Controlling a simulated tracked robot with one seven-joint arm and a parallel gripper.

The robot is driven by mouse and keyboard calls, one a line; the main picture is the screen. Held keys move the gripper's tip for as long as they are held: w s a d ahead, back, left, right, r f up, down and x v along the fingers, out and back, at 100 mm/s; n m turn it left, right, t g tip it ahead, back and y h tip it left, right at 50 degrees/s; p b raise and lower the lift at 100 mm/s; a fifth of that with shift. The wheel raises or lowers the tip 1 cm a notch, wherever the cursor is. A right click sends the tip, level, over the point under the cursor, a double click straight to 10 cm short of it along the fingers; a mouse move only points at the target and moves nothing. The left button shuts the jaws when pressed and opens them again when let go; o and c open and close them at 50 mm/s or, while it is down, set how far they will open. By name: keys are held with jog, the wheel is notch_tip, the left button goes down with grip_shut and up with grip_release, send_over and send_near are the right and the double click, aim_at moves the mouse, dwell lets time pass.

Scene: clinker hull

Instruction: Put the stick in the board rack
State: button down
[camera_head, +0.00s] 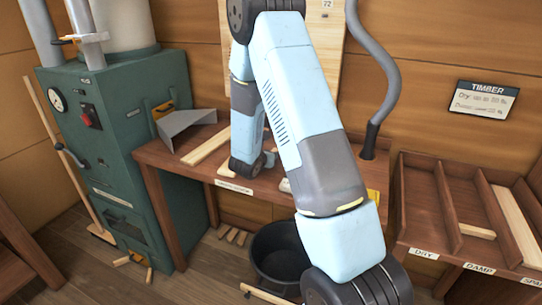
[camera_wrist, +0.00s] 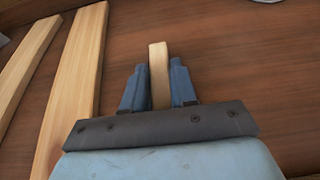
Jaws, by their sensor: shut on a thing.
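The stick (camera_wrist: 158,72), a pale squared wooden piece, stands between the two blue fingers of my gripper (camera_wrist: 159,88) in the wrist view. The fingers are shut on it, and its end sticks out past them. Behind it lies a brown wooden surface. In the head view my arm reaches down over the workbench (camera_head: 170,157); the fingertips and the stick are hidden there. The board rack (camera_head: 403,215) is at the right, with open compartments labelled DRY, DAMP and a third partly cut off. The DRY one looks empty; a short pale piece (camera_head: 477,231) lies in the middle one.
A long board (camera_head: 520,225) lies in the rack's right compartment. Two planks (camera_wrist: 78,75) lie left of my gripper. A black tub (camera_head: 283,255) stands below.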

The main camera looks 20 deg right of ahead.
jog(key=shift+f, duration=0.1)
jog(key=c, duration=0.9)
grip_release()
